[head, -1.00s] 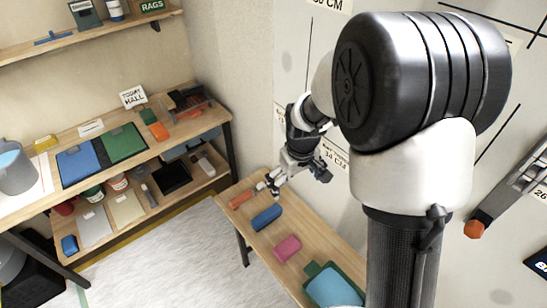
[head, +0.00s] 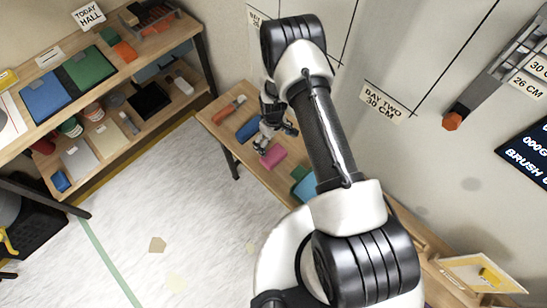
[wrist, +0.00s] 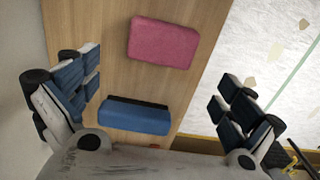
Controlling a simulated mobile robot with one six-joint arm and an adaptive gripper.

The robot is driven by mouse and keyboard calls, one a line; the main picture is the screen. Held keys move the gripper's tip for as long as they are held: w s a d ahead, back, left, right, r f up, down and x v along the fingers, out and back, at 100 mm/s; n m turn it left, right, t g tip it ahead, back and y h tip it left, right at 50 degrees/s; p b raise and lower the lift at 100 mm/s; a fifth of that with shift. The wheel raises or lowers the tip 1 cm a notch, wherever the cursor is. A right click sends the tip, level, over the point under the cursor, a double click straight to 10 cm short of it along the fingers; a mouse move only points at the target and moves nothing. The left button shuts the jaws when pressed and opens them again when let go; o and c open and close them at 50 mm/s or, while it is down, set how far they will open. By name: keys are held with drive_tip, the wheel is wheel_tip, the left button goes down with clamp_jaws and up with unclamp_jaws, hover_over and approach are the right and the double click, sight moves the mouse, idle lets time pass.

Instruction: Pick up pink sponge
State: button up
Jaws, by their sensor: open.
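The pink sponge (head: 273,155) lies flat on the narrow wooden bench (head: 236,160). In the wrist view the pink sponge (wrist: 162,43) is at the top, beyond the fingertips. My gripper (head: 277,138) is over the bench, beside the pink sponge in the head view. In the wrist view my gripper (wrist: 160,82) has its fingers wide apart, with nothing between them touching. A blue block (wrist: 135,117) lies on the bench nearer the gripper's palm. The height of my gripper above the bench is hard to tell.
The blue block also shows in the head view (head: 247,130). A teal item (head: 304,186) lies past the pink sponge, partly hidden by my arm. A wall stands along the bench's right side; open floor (head: 185,200) lies left.

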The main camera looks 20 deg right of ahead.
sight(274, 154)
wheel_tip(274, 154, down, 6)
drive_tip(key=shift+r+b, duration=0.1)
drive_tip(key=shift+b, duration=0.45)
drive_tip(key=f, duration=0.1)
drive_tip(key=f+b, duration=0.1)
drive_tip(key=f, duration=0.3)
drive_tip(key=shift+s+f+b, duration=0.1)
drive_tip(key=shift+s+b, duration=0.15)
drive_tip(key=shift+b, duration=0.1)
drive_tip(key=c, duration=0.7)
